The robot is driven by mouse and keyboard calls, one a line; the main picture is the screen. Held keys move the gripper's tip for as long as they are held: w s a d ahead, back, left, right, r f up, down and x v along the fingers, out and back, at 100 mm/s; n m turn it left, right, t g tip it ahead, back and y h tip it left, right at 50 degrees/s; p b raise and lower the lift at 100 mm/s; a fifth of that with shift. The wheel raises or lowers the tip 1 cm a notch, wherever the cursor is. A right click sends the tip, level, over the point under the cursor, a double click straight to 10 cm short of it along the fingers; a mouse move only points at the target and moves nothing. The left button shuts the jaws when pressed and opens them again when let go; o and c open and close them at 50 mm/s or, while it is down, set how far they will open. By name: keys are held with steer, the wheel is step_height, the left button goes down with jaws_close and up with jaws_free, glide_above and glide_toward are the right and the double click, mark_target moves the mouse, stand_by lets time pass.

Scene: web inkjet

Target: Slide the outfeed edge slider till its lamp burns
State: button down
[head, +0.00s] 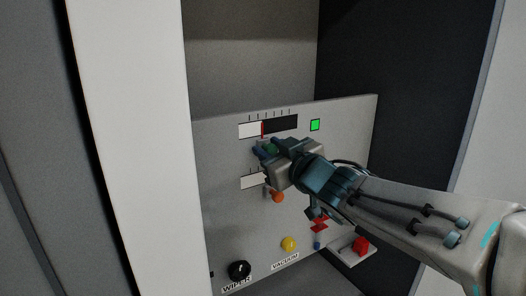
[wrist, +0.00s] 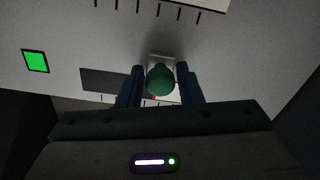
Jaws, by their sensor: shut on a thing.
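A green knob (wrist: 161,79) stands out from the panel in the wrist view, with a pale base behind it. My gripper (wrist: 161,88) is shut on it, one blue finger on each side. In the head view my gripper (head: 266,151) sits just below the upper scale window (head: 283,124), whose red pointer (head: 262,128) stands left of its middle. A green square lamp (head: 315,125) to the right of that window is bright; it also shows lit in the wrist view (wrist: 36,61). No label naming the outfeed edge slider is readable.
A second scale window (head: 251,181) and an orange knob (head: 278,196) lie below my gripper. Lower down are a yellow knob (head: 289,243), a black dial (head: 240,270) marked WIPER and a red button (head: 361,246). The grey panel (head: 220,210) is set between side walls.

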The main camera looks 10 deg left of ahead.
steer(key=shift+s, duration=0.1)
steer(key=shift+d, duration=0.1)
steer(key=c, duration=1.2)
jaws_free()
steer(key=shift+w, duration=0.2)
steer(key=shift+s, duration=0.1)
steer(key=v, duration=1.4)
